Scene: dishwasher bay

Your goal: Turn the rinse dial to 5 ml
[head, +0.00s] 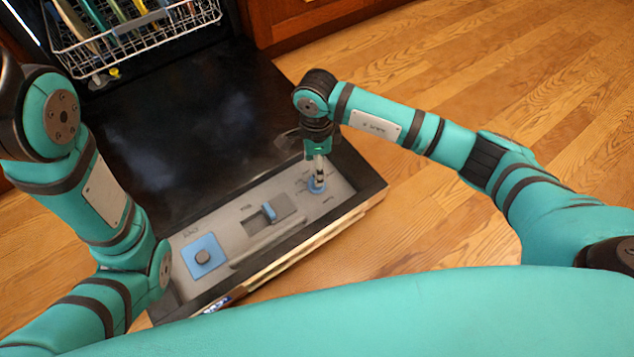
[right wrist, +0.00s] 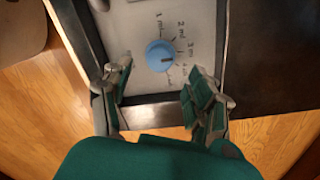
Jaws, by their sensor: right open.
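The blue round rinse dial (head: 316,187) sits on the grey panel (head: 222,222) of the open dishwasher door, at its right end. In the right wrist view the dial (right wrist: 160,55) has a dark mark on its face and handwritten labels around it; 1 ml, 2 ml and 3 ml are readable, the lower ones are too small to read surely. I cannot tell exactly which label the mark points at. My right gripper (head: 318,160) points down over the dial. Its fingers (right wrist: 160,76) are open and empty, one to each side of the dial, apart from it. My left gripper is out of view.
On the same panel are a sliding latch (head: 268,212) in the middle and a blue square with a round grey cap (head: 203,256) at the left. A dish rack (head: 130,40) with plates stands behind the black door. Wooden floor lies to the right.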

